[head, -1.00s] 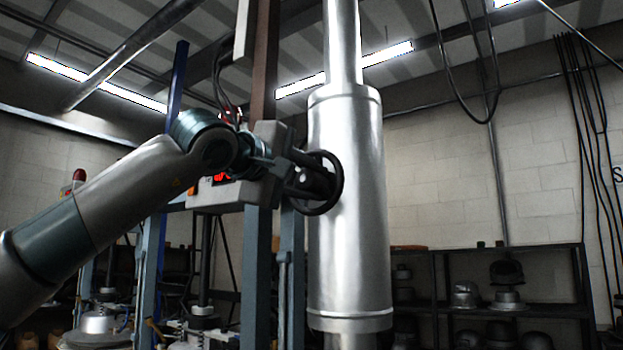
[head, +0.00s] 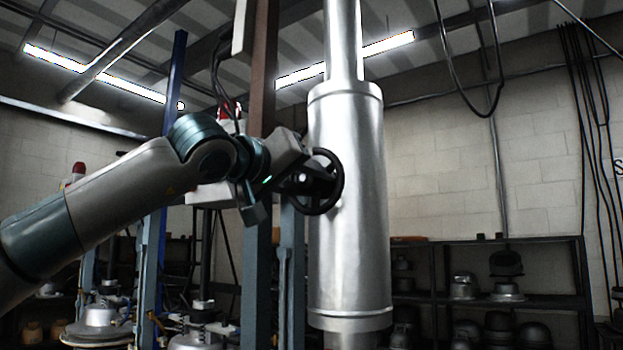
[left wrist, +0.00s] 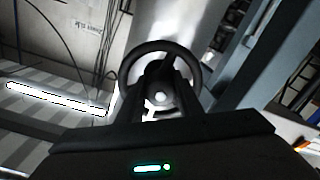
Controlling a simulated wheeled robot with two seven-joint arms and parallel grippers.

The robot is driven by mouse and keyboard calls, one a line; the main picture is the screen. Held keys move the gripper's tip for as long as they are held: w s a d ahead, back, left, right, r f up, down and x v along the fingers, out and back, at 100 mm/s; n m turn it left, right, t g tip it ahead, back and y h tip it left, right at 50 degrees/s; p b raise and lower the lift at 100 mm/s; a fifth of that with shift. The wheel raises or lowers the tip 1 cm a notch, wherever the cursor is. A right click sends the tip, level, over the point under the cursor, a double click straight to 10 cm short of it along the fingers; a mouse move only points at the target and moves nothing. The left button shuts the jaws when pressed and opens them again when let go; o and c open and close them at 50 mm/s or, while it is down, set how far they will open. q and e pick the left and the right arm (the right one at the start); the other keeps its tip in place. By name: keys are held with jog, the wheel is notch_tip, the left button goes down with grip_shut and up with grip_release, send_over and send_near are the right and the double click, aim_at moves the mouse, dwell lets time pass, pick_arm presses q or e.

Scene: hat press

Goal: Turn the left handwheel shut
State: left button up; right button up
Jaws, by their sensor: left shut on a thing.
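The black left handwheel (head: 333,206) sits on the left side of a large silver vertical cylinder (head: 350,240). My left gripper (head: 303,180) reaches it from the left and is shut on the handwheel; its fingers partly hide the hub. In the left wrist view the wheel's dark rim (left wrist: 150,47) curves beyond the two fingers (left wrist: 160,95), with a pale round hub between them. The exact contact of the fingers with the wheel is too dark to make out. My right gripper is not in view.
A brown post (head: 262,75) and blue-grey frame posts (head: 292,270) stand close behind my left arm. Dark shelves (head: 500,240) with metal hat forms stand at the back right. Cables hang from the ceiling.

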pick_arm(q)
jog(key=shift+d+f+m, duration=0.1)
jog(key=shift+f+m, duration=0.2)
jog(key=o, duration=0.8)
jog(key=shift+c, duration=0.2)
jog(key=shift+r, duration=0.15)
jog(key=shift+s, duration=0.1)
jog(key=shift+s+a+b, duration=0.35)
jog(key=shift+s+a, duration=0.05)
jog(key=b+v, duration=0.7)
jog(key=v, duration=0.9)
